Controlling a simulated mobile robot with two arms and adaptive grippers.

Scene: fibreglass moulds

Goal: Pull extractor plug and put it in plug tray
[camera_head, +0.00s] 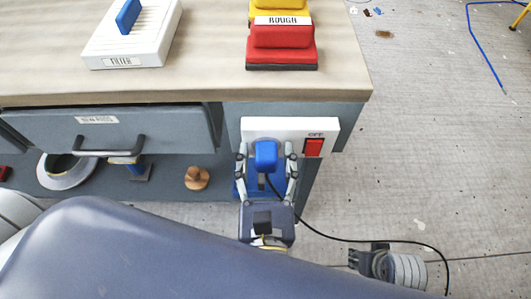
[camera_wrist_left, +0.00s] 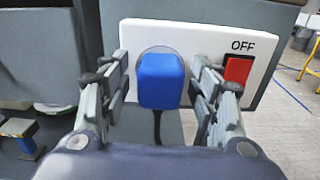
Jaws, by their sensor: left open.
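The blue extractor plug (camera_head: 266,156) sits in the round socket of a white panel (camera_head: 290,125) on the bench's front. A black cable hangs from it. It also shows in the left wrist view (camera_wrist_left: 161,80). My left gripper (camera_head: 267,165) is open, with one finger on each side of the plug. In the left wrist view, gaps show between the fingers (camera_wrist_left: 160,75) and the plug. A red switch (camera_head: 313,147) labelled OFF is on the panel, right of the plug. I cannot make out a plug tray. My right gripper (camera_head: 380,258) seems to show only partly, at the lower right.
A drawer with a handle (camera_head: 108,145) is left of the panel. The black cable (camera_head: 350,240) crosses the floor. Open floor lies right.

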